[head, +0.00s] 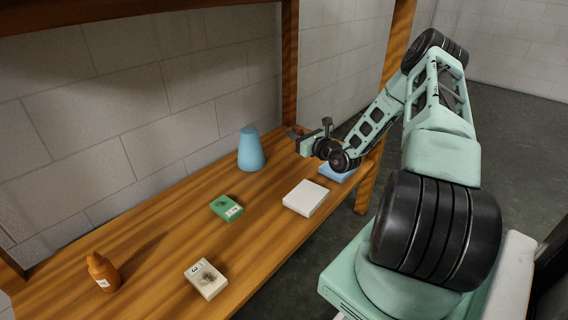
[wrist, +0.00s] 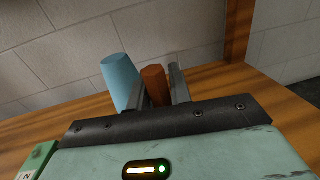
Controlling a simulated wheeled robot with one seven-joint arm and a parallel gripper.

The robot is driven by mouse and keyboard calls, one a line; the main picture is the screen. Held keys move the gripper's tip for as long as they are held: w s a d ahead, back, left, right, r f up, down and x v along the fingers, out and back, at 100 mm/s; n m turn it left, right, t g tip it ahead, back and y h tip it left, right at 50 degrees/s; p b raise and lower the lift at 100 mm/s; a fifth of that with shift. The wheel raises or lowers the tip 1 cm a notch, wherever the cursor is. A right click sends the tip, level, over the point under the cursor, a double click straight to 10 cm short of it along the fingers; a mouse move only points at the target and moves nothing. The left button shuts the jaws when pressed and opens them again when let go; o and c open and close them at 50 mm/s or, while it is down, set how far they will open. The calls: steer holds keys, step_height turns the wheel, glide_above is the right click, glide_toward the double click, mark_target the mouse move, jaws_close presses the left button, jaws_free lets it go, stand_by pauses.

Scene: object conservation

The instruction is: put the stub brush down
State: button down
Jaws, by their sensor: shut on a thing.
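My gripper (head: 312,138) is over the right part of the wooden shelf, to the right of the blue tapered vessel. In the wrist view its two fingers (wrist: 160,90) are closed on a brown, rounded piece (wrist: 153,84), which I take to be the stub brush. Only its upper part shows there; the rest is hidden by the gripper. In the head view the brush is small and hard to make out at the gripper's tip. I cannot tell whether it touches the shelf.
The blue vessel (head: 251,152) stands left of my gripper and also shows in the wrist view (wrist: 120,80). A white block (head: 305,198) and a blue flat block (head: 338,172) lie nearby. A green box (head: 227,208), a pale box (head: 206,279) and an orange bottle (head: 103,271) are farther left.

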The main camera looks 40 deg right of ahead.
step_height(320, 180, down, 7)
steer(key=b, duration=0.3)
steer(key=shift+f, duration=0.15)
steer(key=shift+f, duration=0.2)
steer(key=c, duration=1.3)
jaws_free()
steer(key=shift+r, duration=0.2)
steer(key=shift+s+r, duration=0.1)
steer(key=shift+s, duration=0.25)
steer(key=s+p, duration=0.1)
steer(key=s, duration=0.2)
steer(key=s+p, duration=0.2)
steer(key=s, duration=0.2)
steer(key=s+p, duration=0.1)
steer(key=s, duration=0.2)
steer(key=shift+s+a, duration=0.2)
steer(key=shift+a, duration=0.1)
steer(key=shift+s, duration=0.45)
